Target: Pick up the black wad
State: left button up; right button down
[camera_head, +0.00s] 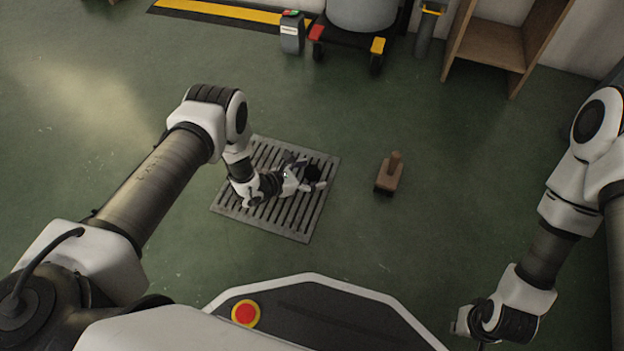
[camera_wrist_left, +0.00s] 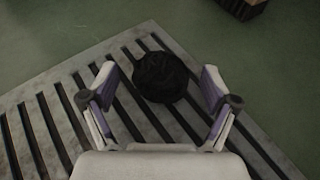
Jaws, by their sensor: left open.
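The black wad (camera_wrist_left: 160,77) is a dark, rounded, crumpled lump lying on a grey slotted floor grate. In the left wrist view it lies between and just beyond the fingers of my left gripper (camera_wrist_left: 159,100), which is open and empty. In the head view the wad (camera_head: 312,172) shows at the gripper's far end, partly covered by the fingers of my left gripper (camera_head: 311,176). Whether a finger touches it I cannot tell. My right gripper (camera_head: 462,322) is at the lower right, far from the wad; its jaws are too unclear to judge.
The grate (camera_head: 295,222) lies flat in the green floor. A brown block with a handle (camera_head: 389,175) stands right of it. At the back are a wheeled bin (camera_head: 362,14), a small grey box (camera_head: 291,35) and a wooden shelf (camera_head: 490,45). The floor around the grate is mostly clear.

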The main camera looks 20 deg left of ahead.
pick_arm(q)
jog(key=shift+w+d, duration=0.1)
jog(key=shift+w, duration=0.05)
jog(key=c, duration=1)
jog(key=shift+c, duration=0.2)
